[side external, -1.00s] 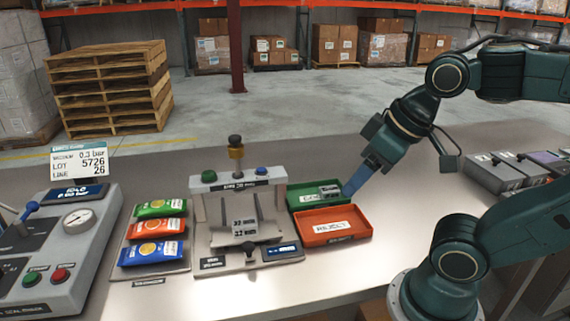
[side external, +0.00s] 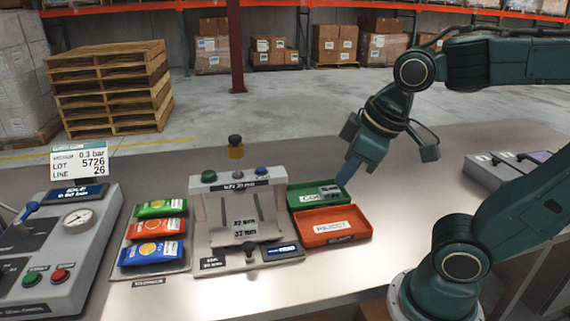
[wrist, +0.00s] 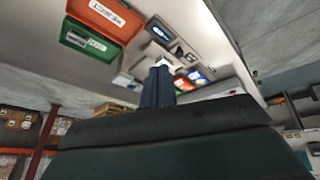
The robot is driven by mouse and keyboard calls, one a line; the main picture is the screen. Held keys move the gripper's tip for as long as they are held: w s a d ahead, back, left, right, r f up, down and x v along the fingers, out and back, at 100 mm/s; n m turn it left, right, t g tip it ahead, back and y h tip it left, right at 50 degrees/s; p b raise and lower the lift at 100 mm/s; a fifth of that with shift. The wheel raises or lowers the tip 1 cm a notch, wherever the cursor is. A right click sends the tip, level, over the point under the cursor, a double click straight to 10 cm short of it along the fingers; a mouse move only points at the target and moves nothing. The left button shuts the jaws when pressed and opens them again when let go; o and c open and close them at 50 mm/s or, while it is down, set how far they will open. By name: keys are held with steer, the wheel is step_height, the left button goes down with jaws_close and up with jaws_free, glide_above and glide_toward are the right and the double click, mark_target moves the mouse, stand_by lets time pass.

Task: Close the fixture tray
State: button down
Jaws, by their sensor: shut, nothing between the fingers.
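The test fixture (side external: 238,186) stands mid-table, a grey frame with a green button, a blue button and a brass-and-black knob on top. Its fixture tray (side external: 228,262) reaches out at the front, with a black knob (side external: 249,247) near its edge. No pouch shows on it. My gripper (side external: 344,180) has blue fingers, shut and empty, above the right end of the green bin (side external: 298,198), apart from the fixture. The fingers also show in the wrist view (wrist: 158,82), where the fixture is partly hidden behind them.
A grey item (side external: 330,191) lies in the green bin. The orange reject bin (side external: 325,235) is in front of it. Green, orange and blue pouches (side external: 150,252) lie on a rack left of the fixture. A grey gauge console (side external: 85,240) stands farther left.

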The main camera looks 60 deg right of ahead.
steer(key=w+a+f+n+h, duration=0.3)
steer(key=w+a+f+n, duration=0.2)
steer(key=a+f+n, duration=0.2)
steer(key=w+a+f+n+h, duration=0.4)
steer(key=w+a+f+n, duration=0.2)
steer(key=a+n, duration=0.6)
steer(key=n, duration=0.2)
steer(key=shift+f+n+h, duration=0.3)
steer(key=shift+f, duration=0.1)
steer(key=x, duration=0.9)
steer(key=shift+d+f, duration=0.25)
steer(key=shift+f, duration=0.05)
steer(key=shift+w+d+f, duration=0.1)
steer(key=shift+w+d, duration=0.25)
steer(key=shift+d, duration=0.25)
steer(key=shift+w+d, duration=0.35)
steer(key=shift+d, duration=0.25)
steer(key=shift+w+d, duration=0.3)
steer(key=shift+d, duration=0.25)
